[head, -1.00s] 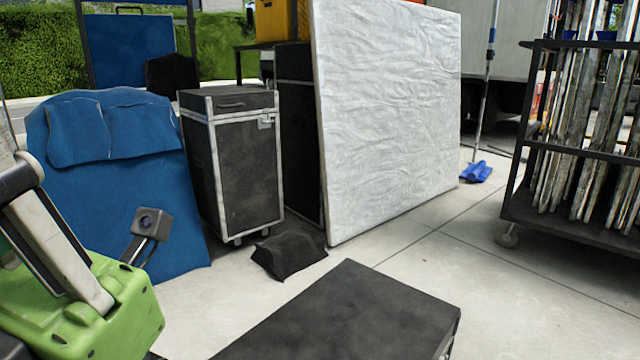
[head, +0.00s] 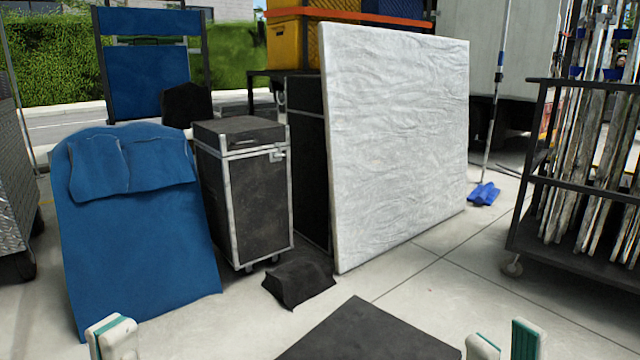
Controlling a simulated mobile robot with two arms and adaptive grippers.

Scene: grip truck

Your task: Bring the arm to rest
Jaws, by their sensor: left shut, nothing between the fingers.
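My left gripper (head: 113,336) shows at the bottom left edge, its two pale fingertips with teal pads close together, shut and empty. It is in front of the blue padded panel's lower edge in the picture. My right gripper (head: 503,342) shows at the bottom edge right of centre. Its two fingertips stand apart with a gap between them and nothing in it, so it is open. Only the fingertips of both grippers are in view; the arms are hidden below the frame.
A black flat-topped box (head: 372,335) lies low between the grippers. Beyond are a blue padded panel (head: 150,245), a black case on wheels (head: 255,200), a dark sandbag-like lump (head: 298,282), a white panel (head: 395,140) and a rack (head: 575,205). Pavement (head: 440,275) right of centre is clear.

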